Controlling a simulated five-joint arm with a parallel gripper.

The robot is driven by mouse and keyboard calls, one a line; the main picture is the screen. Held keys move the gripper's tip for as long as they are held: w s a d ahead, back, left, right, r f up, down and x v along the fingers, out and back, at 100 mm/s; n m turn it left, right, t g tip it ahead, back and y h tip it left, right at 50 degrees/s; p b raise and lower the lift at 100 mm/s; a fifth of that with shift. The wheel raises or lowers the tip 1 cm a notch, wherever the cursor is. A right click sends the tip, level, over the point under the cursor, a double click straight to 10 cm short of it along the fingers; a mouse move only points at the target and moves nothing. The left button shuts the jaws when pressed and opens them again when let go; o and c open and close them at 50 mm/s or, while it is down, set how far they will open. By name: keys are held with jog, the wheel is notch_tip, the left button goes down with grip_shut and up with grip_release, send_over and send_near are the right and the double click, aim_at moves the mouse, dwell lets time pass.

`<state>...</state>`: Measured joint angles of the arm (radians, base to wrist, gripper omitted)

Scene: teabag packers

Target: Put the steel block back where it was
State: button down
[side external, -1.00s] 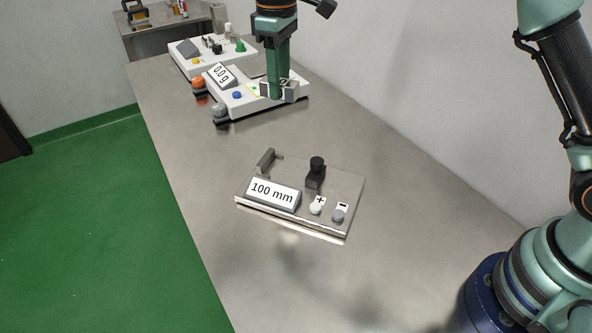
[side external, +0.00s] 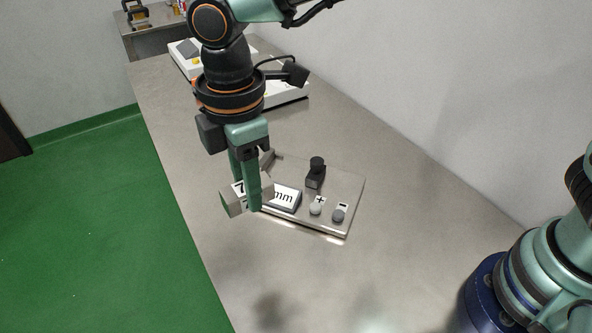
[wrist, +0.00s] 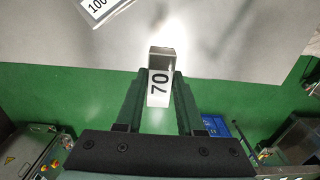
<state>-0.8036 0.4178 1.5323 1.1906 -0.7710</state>
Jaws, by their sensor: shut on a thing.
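The steel block (side external: 229,204) is a grey block with a white label. In the wrist view the block (wrist: 162,58) shows the number 70 on that label. My gripper (side external: 246,206) is shut on it, with one green finger on each side. The block hangs in the picture in front of the left end of the gauge device (side external: 333,219), whose display is partly hidden by my gripper. I cannot tell how high the block is above the table. The fingers (wrist: 163,77) also show in the wrist view.
The gauge device carries a black knob (side external: 316,172) and two buttons. A white scale (side external: 291,92) stands farther back, mostly hidden behind my arm. The steel table (side external: 400,250) is bare at the front and right. Its left edge drops to green floor (side external: 90,220).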

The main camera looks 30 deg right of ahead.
aim_at(261, 264)
notch_tip(261, 264, down, 18)
jog(key=shift+r, duration=0.1)
dwell(0.4)
jog(key=c, duration=0.5)
grip_release()
jog(key=shift+f, duration=0.2)
